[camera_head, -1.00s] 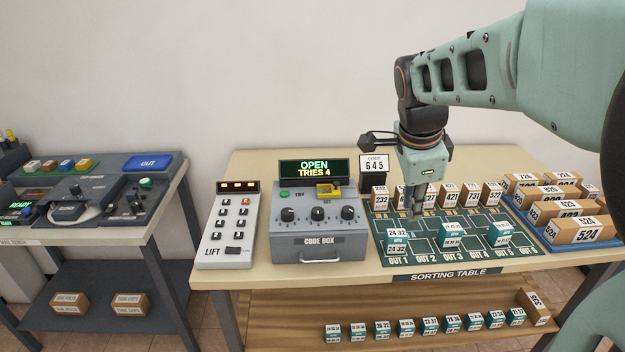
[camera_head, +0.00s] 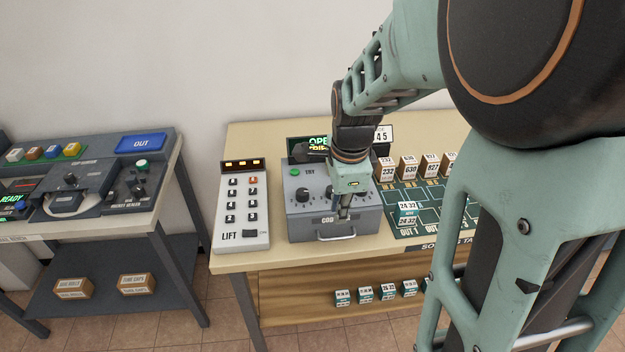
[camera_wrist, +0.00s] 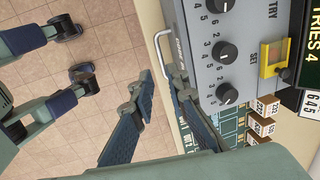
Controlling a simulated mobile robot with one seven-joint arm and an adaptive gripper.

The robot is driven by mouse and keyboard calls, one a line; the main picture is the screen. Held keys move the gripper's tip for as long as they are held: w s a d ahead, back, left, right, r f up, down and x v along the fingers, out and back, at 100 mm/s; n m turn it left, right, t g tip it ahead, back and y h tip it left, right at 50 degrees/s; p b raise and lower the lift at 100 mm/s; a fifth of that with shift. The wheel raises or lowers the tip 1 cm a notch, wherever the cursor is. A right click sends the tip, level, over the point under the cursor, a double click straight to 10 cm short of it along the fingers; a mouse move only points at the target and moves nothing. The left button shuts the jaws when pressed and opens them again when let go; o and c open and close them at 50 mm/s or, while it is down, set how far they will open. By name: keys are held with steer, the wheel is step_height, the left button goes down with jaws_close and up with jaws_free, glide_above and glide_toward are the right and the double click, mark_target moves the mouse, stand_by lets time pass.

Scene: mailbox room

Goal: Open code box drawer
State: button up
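The grey code box (camera_head: 301,221) stands on the sorting table. Its drawer front is flush, with a pale bar handle (camera_head: 322,238) low on it. The handle also shows in the wrist view (camera_wrist: 159,48). The display (camera_head: 318,141) reads "OPE…", the rest hidden by my arm; the wrist view shows "TRIES 4" (camera_wrist: 307,58). My gripper (camera_head: 344,216) is in front of the box's face, just above the handle in the picture. In the wrist view its two fingers (camera_wrist: 160,78) are apart with nothing between them, and the handle lies beyond the tips.
The lift keypad (camera_head: 242,205) stands just left of the box. Sorting blocks and the green mat (camera_head: 398,228) are to the right, partly behind my arm. A dark bench (camera_head: 160,215) stands at left. Floor in front of the table is clear.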

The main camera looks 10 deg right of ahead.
mark_target(335, 238)
steer(key=f, duration=0.3)
steer(key=w+f, duration=0.1)
steer(key=f, duration=0.3)
steer(key=w+f, duration=0.1)
steer(key=f, duration=0.2)
steer(key=shift+f+b, duration=0.15)
steer(key=shift+b, duration=0.25)
steer(key=shift+s, duration=0.1)
jaws_close()
steer(key=shift+s, duration=0.2)
